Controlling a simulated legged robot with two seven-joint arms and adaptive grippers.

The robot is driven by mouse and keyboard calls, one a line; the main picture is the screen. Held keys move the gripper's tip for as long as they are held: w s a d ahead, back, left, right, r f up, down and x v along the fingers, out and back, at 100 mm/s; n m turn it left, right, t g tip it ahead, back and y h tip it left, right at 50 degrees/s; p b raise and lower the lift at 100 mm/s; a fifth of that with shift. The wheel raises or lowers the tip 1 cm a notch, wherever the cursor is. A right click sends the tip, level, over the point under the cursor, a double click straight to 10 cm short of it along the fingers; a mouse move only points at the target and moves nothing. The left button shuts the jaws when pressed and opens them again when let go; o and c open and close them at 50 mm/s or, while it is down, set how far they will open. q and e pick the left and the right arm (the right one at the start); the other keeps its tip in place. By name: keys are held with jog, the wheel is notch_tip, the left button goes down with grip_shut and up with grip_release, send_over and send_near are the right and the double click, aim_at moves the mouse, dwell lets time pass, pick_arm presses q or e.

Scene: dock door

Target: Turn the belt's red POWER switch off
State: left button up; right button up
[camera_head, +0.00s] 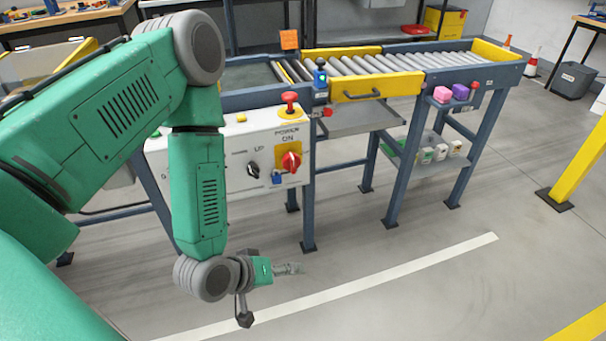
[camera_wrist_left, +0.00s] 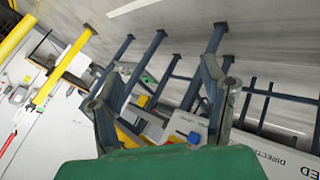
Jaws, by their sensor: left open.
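The red POWER switch (camera_head: 291,161) is a rotary knob on a yellow plate, at the right end of the white control panel (camera_head: 223,158). Its handle looks roughly upright, below the word ON. A small blue piece (camera_head: 277,178) sits at its lower left. My left gripper (camera_head: 273,286) is open and empty, below and in front of the panel, apart from the switch. In the left wrist view, the open fingers (camera_wrist_left: 157,88) frame the belt's legs, and a red piece (camera_wrist_left: 194,137), possibly the switch, shows beside blue. My right gripper is not in view.
A red mushroom button (camera_head: 290,102) stands above the switch, and a black selector knob (camera_head: 253,170) is left of it. The roller conveyor (camera_head: 360,64) runs behind on blue legs. A shelf with small bins (camera_head: 436,150) is at right. The floor in front is clear.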

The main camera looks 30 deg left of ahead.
pick_arm(q)
jog(key=w+a+r+n+t+y+b, duration=0.1)
jog(key=w+a+r+n+t+b, duration=0.2)
jog(key=w+a+n+t, duration=0.4)
jog(key=n+t+y+b, duration=0.3)
jog(key=n, duration=0.2)
send_near(291, 168)
jog(key=w+b, duration=0.1)
jog(key=w, duration=0.3)
jog(key=w+b, duration=0.1)
jog(key=w, duration=0.4)
jog(key=shift+w+a+r, duration=0.15)
jog(key=shift+a+r, duration=0.05)
jog(key=shift+w+d+r+b, duration=0.15)
jog(key=shift+w+b, duration=0.2)
jog(key=shift+w, duration=0.35)
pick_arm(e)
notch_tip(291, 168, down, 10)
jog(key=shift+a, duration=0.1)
pick_arm(q)
jog(key=shift+c, duration=1.3)
jog(key=c, duration=1)
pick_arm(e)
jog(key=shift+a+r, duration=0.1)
